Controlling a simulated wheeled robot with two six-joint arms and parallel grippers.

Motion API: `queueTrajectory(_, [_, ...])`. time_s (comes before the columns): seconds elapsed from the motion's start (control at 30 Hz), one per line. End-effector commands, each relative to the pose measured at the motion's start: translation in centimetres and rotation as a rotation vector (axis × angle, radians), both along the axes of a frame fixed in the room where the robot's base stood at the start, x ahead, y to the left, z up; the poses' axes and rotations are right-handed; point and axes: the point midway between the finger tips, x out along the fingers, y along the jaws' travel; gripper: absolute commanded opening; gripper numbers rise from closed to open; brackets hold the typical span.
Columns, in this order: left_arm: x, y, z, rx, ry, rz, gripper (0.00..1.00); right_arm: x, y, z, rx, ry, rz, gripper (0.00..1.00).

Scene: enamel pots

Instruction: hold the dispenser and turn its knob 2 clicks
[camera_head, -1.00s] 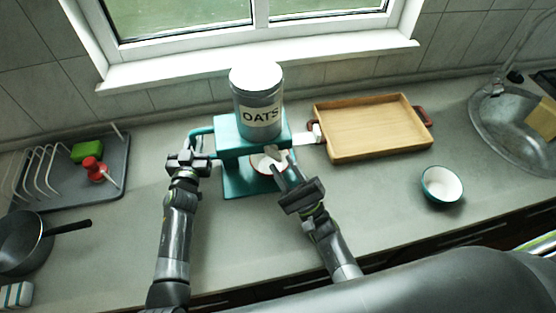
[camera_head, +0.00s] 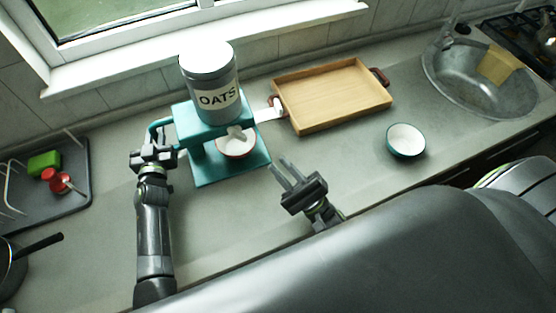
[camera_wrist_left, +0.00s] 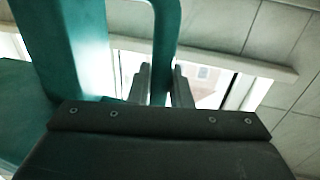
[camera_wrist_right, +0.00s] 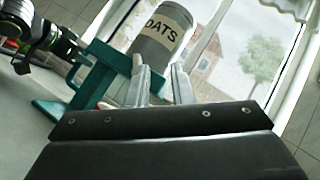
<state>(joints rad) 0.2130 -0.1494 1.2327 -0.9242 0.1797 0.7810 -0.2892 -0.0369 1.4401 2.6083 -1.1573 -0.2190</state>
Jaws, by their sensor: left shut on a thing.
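The dispenser is a teal stand (camera_head: 202,119) with a grey canister marked OATS (camera_head: 211,84) upright on top. My right gripper (camera_head: 279,170) is open and empty, in front and to the right of the dispenser, apart from the knob. The right wrist view also shows the canister (camera_wrist_right: 160,40) beyond its fingers.
A wooden tray (camera_head: 335,94) lies right of the dispenser, with a white piece (camera_head: 269,112) between them. A white bowl with a teal outside (camera_head: 406,140) stands further right. A sink (camera_head: 455,80) is at the far right, a dish rack (camera_head: 70,200) at the left.

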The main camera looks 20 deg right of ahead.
Motion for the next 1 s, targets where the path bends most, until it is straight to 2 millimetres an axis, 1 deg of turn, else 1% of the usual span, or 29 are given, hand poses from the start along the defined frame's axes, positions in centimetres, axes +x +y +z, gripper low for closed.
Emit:
queueTrajectory(0.03, [0.0,0.0,0.0,0.0,0.0,0.0,0.0,0.1,0.0,0.2,-0.014,-0.004,0.012,0.14])
queueTrajectory(0.13, [0.0,0.0,0.0,0.0,0.0,0.0,0.0,0.1,0.4,0.8,-0.075,-0.013,0.057,0.01])
queueTrajectory(0.27, [0.0,0.0,0.0,0.0,0.0,0.0,0.0,0.2,1.1,1.7,-0.218,-0.023,0.15,0.0])
queueTrajectory(0.4, [0.0,0.0,0.0,0.0,0.0,0.0,0.0,0.1,1.8,2.4,-0.413,-0.02,0.247,0.0])
queueTrajectory(0.57, [0.0,0.0,0.0,0.0,0.0,0.0,0.0,0.2,1.7,2.7,-0.646,-0.003,0.312,0.0])
queueTrajectory(0.77, [0.0,0.0,0.0,0.0,0.0,0.0,0.0,0.7,0.5,3.1,-0.935,0.027,0.321,0.0])
queueTrajectory(0.87, [0.0,0.0,0.0,0.0,0.0,0.0,0.0,1.1,-0.5,3.5,-1.075,0.041,0.296,0.0])
queueTrajectory(1.0, [0.0,0.0,0.0,0.0,0.0,0.0,0.0,1.9,-2.2,4.6,-1.26,0.054,0.228,0.0])
